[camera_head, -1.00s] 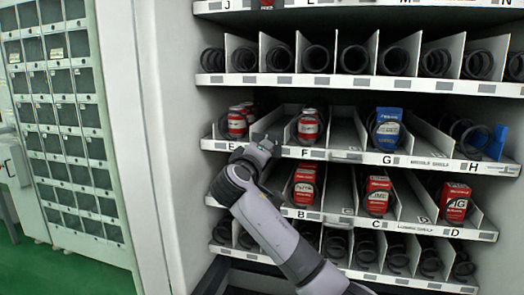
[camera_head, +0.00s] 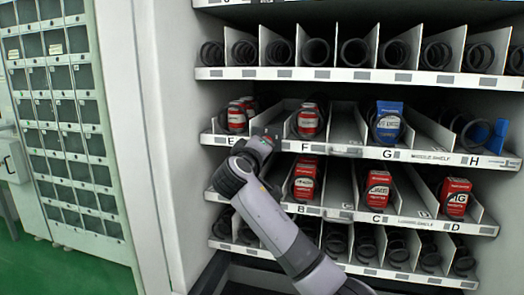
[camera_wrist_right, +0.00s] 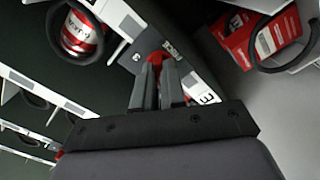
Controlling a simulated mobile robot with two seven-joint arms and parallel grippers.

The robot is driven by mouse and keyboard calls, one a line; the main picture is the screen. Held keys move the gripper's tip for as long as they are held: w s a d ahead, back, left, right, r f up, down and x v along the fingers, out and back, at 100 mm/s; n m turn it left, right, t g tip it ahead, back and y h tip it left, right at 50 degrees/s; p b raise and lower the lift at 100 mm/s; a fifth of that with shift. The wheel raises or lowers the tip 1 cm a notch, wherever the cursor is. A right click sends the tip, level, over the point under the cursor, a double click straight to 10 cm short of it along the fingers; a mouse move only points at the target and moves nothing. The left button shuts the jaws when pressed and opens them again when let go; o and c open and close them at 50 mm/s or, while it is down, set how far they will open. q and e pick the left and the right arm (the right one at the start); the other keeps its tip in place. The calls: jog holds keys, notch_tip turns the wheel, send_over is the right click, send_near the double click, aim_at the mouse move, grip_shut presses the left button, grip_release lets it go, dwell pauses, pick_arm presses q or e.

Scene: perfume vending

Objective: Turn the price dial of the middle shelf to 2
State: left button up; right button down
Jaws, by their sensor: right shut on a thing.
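The middle shelf (camera_head: 345,152) of the vending machine carries the letters E, F, G and H on its front strip. My right gripper (camera_head: 268,137) is at this strip, between E and F. In the right wrist view its two fingers (camera_wrist_right: 158,82) are shut on the red price dial (camera_wrist_right: 156,58), beside the word PRICE on the strip. The fingers hide most of the dial, so I cannot read its setting. My left gripper is in neither view.
Red cans (camera_head: 307,122) and a blue box (camera_head: 388,122) stand in the middle shelf's coil lanes. The lower shelf (camera_head: 400,219) with red boxes is just beneath my right wrist. The machine's white side wall (camera_head: 165,130) is to the left.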

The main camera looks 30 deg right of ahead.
jog(key=m+b, duration=0.8)
jog(key=m, duration=0.2)
jog(key=shift+m+b, duration=0.3)
jog(key=shift+m, duration=0.1)
dwell(0.4)
jog(key=c, duration=1.2)
grip_release()
